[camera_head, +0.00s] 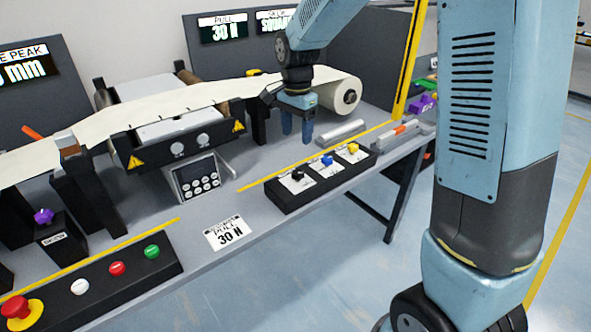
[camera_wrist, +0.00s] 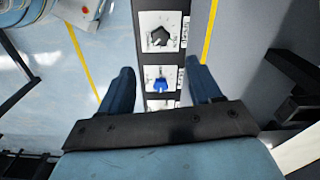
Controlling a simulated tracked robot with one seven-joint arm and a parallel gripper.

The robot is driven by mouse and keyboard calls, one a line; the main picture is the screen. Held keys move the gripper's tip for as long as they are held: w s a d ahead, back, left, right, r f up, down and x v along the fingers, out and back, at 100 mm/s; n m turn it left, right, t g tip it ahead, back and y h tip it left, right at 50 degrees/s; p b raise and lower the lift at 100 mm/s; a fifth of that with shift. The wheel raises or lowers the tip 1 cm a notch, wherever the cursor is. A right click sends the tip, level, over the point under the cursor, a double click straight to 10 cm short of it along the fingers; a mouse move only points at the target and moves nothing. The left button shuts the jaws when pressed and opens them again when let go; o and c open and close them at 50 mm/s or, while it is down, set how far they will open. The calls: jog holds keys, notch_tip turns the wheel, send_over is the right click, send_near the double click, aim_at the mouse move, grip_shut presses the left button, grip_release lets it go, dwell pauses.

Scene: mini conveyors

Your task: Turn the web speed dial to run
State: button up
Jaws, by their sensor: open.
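A black control panel (camera_head: 318,190) on the table's front edge carries three dials on white plates: a black dial (camera_head: 298,175), a blue dial (camera_head: 326,160) and a yellow dial (camera_head: 352,148). Their labels are too small to read, so I cannot tell which is the web speed dial. My gripper (camera_head: 297,132) points down above the panel, open and empty. In the wrist view, the blue dial (camera_wrist: 160,84) shows between the fingers of my gripper (camera_wrist: 162,72), and the black dial (camera_wrist: 160,39) lies beyond them. The height of the fingertips above the dials is unclear.
A paper roll (camera_head: 338,95) and a metal cylinder (camera_head: 341,132) lie behind the panel. A keypad box (camera_head: 198,180) stands left of it. A button panel with a red emergency stop (camera_head: 22,313) and a purple dial (camera_head: 44,216) are at far left.

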aim_at(296, 173)
notch_tip(296, 173, down, 13)
jog(key=shift+f, duration=0.1)
dwell(0.4)
jog(key=c, duration=1)
